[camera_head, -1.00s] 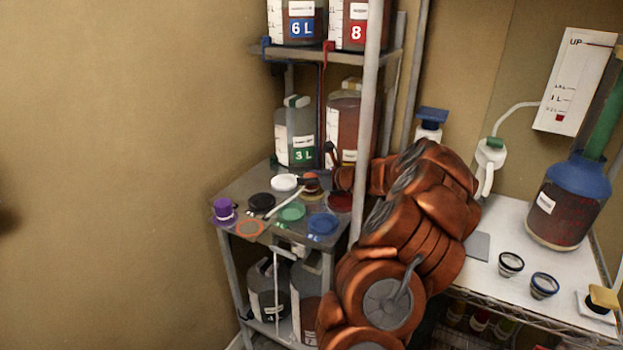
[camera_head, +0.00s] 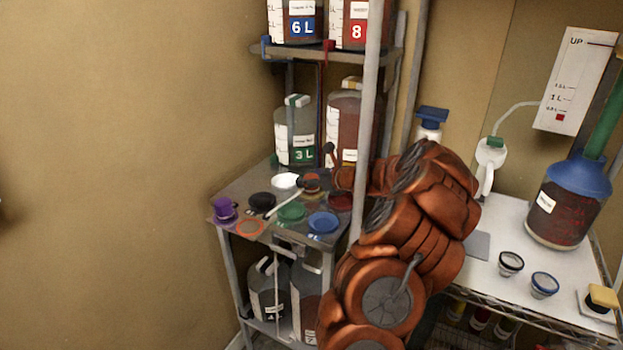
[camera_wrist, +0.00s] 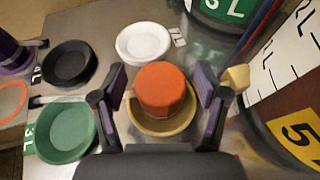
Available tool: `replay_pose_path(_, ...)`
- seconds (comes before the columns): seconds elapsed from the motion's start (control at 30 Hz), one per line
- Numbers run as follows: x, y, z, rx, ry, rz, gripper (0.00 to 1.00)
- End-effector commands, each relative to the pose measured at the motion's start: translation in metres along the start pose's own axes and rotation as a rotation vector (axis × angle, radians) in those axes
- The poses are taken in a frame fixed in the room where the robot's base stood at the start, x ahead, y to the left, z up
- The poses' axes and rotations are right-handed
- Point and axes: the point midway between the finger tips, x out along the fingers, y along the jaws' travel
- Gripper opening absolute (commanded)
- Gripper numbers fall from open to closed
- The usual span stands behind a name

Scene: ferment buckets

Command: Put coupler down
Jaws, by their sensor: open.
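An orange-red round piece, which looks like the coupler (camera_wrist: 162,92), sits in or on a tan round dish (camera_wrist: 163,126) on the metal shelf. It also shows small in the head view (camera_head: 311,181). My gripper (camera_wrist: 161,80) is open, with one dark finger on each side of the orange piece and gaps visible between them. I cannot tell whether the piece rests fully in the dish.
Around it on the shelf lie a white lid (camera_wrist: 143,41), a black lid (camera_wrist: 69,63), a green lid (camera_wrist: 66,132) and a blue lid (camera_head: 323,222). A 3 L jug (camera_head: 296,135) stands behind. A rack post (camera_head: 367,120) rises close to my arm.

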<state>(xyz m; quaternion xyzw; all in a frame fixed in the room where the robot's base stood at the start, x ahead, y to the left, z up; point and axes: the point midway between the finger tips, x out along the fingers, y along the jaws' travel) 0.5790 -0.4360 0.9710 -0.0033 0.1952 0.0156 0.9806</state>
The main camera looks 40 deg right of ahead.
Motion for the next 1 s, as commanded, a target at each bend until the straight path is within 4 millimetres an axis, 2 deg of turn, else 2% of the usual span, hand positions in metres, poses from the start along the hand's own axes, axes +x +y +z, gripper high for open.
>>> replay_pose_path(0.17, -0.016, -0.001, 0.001, -0.001, -0.003, -0.003, 0.74)
replay_pose_path(0.7, -0.1, -0.001, -0.001, 0.0, 0.001, -0.004, 0.74)
replay_pose_path(1.0, -0.12, -0.001, 0.001, -0.001, -0.001, -0.001, 0.74)
